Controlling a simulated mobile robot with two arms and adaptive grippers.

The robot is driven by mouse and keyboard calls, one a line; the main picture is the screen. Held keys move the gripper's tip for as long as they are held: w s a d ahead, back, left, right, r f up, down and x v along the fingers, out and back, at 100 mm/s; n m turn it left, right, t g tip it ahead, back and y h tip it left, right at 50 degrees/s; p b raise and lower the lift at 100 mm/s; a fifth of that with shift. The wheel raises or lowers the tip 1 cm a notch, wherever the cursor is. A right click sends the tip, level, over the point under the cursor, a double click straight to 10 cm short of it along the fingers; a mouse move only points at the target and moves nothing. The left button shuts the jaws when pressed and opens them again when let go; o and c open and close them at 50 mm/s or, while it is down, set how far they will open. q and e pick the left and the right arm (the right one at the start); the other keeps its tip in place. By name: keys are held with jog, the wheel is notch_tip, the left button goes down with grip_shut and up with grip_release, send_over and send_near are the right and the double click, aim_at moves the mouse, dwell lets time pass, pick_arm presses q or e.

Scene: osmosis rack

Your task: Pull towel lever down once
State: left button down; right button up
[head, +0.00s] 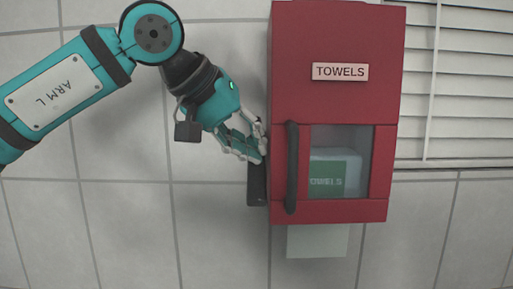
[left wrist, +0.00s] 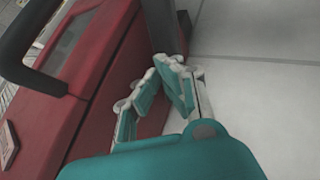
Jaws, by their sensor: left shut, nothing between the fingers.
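The red towel dispenser (head: 338,45) hangs on the tiled wall, right of centre in the head view. A dark lever (head: 257,185) hangs along its left side; it also shows at the top of the left wrist view (left wrist: 163,25). My left gripper (head: 261,152) is beside the dispenser's left side, at the lever's upper part. Its fingers are closed together and empty, and in the left wrist view the fingertips (left wrist: 163,62) are at or very near the lever's end. I cannot tell whether they touch. The fingers hide the lever's top. My right gripper is not in view.
A dark vertical handle (head: 291,168) stands out from the dispenser's front, beside a window showing a towel pack (head: 327,178). A pale paper towel (head: 317,241) hangs below. Window blinds (head: 460,80) are at the right. The wall left of the dispenser is bare.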

pick_arm(q)
jog(key=shift+w+r+p, duration=0.15)
jog(key=shift+r+p, duration=1.9)
jog(key=shift+p, duration=0.05)
jog(key=shift+r, duration=0.1)
notch_tip(320, 180, up, 2)
jog(key=shift+r+p, duration=0.2)
jog(key=shift+p, duration=0.15)
notch_tip(320, 180, up, 2)
jog(key=shift+r, duration=0.2)
